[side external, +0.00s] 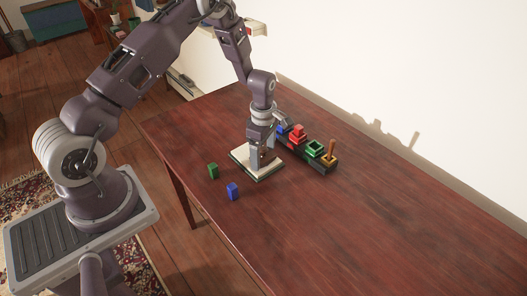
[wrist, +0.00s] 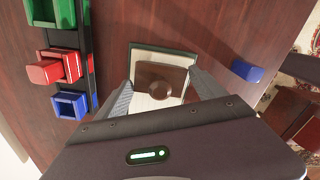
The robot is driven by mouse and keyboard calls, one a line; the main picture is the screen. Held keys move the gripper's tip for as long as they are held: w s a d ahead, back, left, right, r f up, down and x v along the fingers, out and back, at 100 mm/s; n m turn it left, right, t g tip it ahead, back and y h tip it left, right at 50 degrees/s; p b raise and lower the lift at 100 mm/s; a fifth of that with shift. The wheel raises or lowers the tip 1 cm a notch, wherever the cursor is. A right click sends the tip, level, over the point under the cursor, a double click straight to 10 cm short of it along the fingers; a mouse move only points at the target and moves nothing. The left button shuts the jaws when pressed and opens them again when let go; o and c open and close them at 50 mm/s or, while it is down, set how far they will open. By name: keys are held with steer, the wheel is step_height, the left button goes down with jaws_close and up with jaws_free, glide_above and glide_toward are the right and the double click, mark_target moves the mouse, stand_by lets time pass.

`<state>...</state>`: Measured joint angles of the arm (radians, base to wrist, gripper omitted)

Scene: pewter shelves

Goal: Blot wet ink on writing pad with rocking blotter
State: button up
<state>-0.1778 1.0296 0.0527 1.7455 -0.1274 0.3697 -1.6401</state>
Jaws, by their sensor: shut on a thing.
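The writing pad (side external: 262,176) lies on the red-brown table, with a cream page and a dark green border; it also shows in the wrist view (wrist: 143,62). The rocking blotter (wrist: 159,88) is brown with a round knob and sits over the middle of the page. My gripper (side external: 264,150) points down over the pad and is shut on the blotter, its fingers on either side of the knob in the wrist view. Whether the blotter touches the page cannot be told. Any ink on the page is hidden or too small to see.
A dark rack behind the pad holds a blue box (side external: 282,129), a red box (side external: 297,134), a green box (side external: 314,149) and a holder with a wooden stick (side external: 331,150). A green block (side external: 213,171) and a blue block (side external: 233,191) stand in front. The table's right side is clear.

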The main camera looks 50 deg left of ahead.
steer(key=shift+f, duration=0.45)
stand_by(1.0)
steer(key=shift+r, duration=3.55)
